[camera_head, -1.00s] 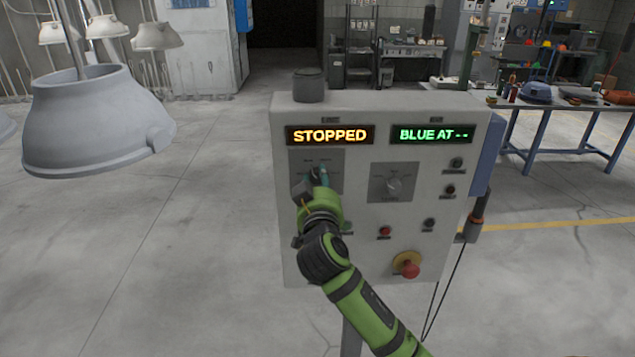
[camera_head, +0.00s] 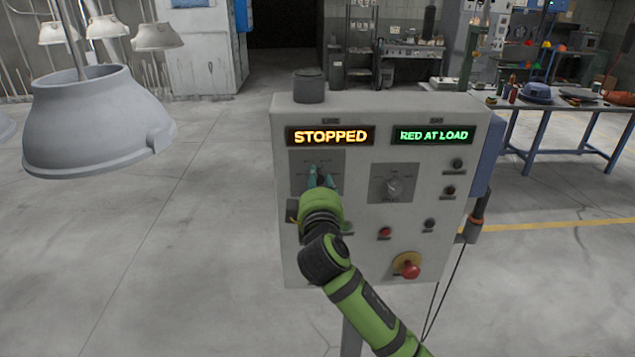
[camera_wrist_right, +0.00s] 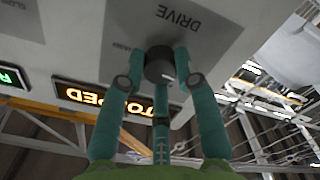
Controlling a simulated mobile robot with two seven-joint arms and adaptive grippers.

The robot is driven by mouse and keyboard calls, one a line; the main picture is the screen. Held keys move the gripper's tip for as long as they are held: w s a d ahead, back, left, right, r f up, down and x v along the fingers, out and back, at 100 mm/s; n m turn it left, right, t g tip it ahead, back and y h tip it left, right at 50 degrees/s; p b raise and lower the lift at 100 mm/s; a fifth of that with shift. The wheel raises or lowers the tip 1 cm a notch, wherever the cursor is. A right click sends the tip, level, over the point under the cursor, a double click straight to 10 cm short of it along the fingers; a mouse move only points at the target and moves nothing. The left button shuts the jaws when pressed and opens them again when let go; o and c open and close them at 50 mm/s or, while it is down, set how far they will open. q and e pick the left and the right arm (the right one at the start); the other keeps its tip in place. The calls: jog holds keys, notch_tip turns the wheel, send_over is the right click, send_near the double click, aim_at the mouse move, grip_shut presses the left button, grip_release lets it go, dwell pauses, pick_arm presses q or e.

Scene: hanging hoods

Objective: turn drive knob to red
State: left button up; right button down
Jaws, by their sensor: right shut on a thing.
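The drive knob (camera_wrist_right: 160,66) is a dark round knob on a grey plate lettered DRIVE in the right wrist view. My right gripper (camera_wrist_right: 158,75) has its teal fingers shut on the knob, one on each side. In the head view the right gripper (camera_head: 320,178) is at the upper left plate of the control panel (camera_head: 300,245) and mostly hides the knob. The left display (camera_head: 330,136) reads STOPPED in orange. The right display (camera_head: 432,135) reads RED AT LOAD in green. My left gripper is not in view.
A second knob (camera_head: 393,186) sits right of my gripper. Small buttons and a red mushroom button (camera_head: 410,270) are lower on the panel. A large grey hood (camera_head: 90,120) hangs at left. A blue-legged workbench (camera_head: 570,115) stands at right.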

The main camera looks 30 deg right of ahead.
jog(key=shift+f+n, duration=0.25)
jog(key=shift+n, duration=0.35)
jog(key=c, duration=0.9)
grip_release()
jog(key=shift+d+r, duration=0.1)
jog(key=shift+s, duration=0.1)
jog(key=shift+s+a, duration=0.25)
jog(key=v, duration=1.1)
jog(key=shift+s, duration=0.2)
